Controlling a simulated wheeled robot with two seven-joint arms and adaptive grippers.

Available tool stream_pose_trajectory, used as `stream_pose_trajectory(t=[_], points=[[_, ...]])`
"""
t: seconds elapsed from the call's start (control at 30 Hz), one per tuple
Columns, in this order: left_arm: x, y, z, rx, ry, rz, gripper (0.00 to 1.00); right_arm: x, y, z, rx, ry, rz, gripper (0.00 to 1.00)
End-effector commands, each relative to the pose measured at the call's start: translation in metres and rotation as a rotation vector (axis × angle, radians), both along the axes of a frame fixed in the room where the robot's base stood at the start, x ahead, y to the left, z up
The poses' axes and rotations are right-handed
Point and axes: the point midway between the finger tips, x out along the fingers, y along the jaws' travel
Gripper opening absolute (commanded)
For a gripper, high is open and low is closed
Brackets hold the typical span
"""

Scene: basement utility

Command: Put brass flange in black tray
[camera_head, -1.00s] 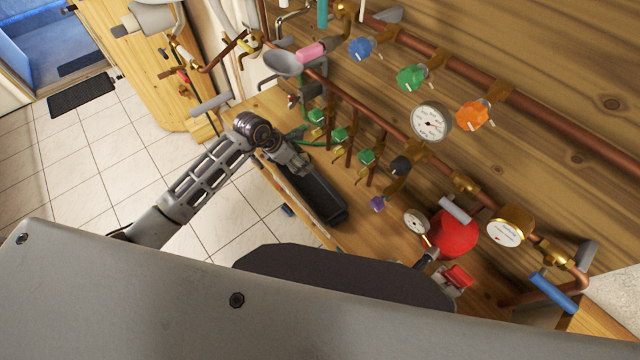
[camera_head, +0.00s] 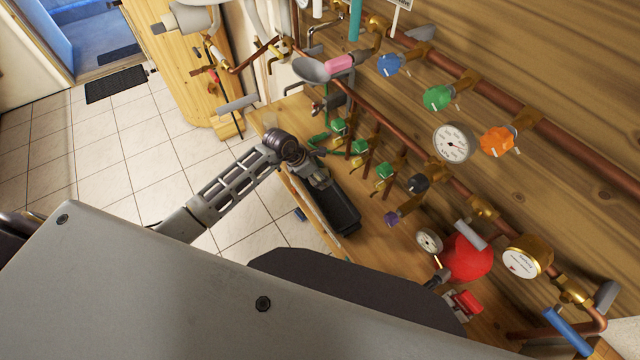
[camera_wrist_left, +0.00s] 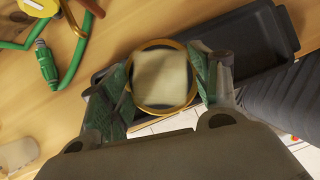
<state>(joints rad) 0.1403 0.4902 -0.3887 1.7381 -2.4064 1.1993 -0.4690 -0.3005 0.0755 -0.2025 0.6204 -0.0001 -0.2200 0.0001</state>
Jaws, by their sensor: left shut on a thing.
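My left gripper (camera_wrist_left: 160,82) is shut on the brass flange (camera_wrist_left: 158,43), a round gold-coloured ring with a pale middle, gripped between its two greenish fingertips. The black tray (camera_wrist_left: 268,48) lies below and behind the flange in the left wrist view. The flange overlaps the tray in that picture; the height between them is hard to tell. In the head view my left gripper (camera_head: 316,176) is at the far end of the black tray (camera_head: 345,215) on the wooden bench, and hides part of it. The flange cannot be made out there.
The wooden wall carries copper pipes (camera_head: 400,165), coloured valves and gauges just right of the tray. A green hose (camera_wrist_left: 70,62) lies on the bench near the gripper. A red vessel (camera_head: 466,257) stands nearer me. Tiled floor (camera_head: 150,150) is open to the left.

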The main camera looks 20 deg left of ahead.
Motion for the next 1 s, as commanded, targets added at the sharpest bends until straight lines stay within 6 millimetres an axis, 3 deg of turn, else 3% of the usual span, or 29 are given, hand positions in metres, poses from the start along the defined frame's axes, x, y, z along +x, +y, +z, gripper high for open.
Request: stream_pose_trajectory(t=[0.2, 0.67, 1.0], points=[[0.001, 0.0, -0.018, -0.002, -0.003, 0.0, 0.29, 0.0, -0.007, 0.003, -0.007, 0.0, -0.001, 0.4], [0.0, 0.0, -0.025, -0.002, -0.001, 0.0, 0.29, 0.0, -0.009, 0.003, -0.009, 0.0, -0.001, 0.4], [0.0, -0.001, -0.054, -0.002, -0.001, 0.0, 0.29, 0.0, -0.003, 0.006, -0.003, 0.0, -0.002, 0.4]])
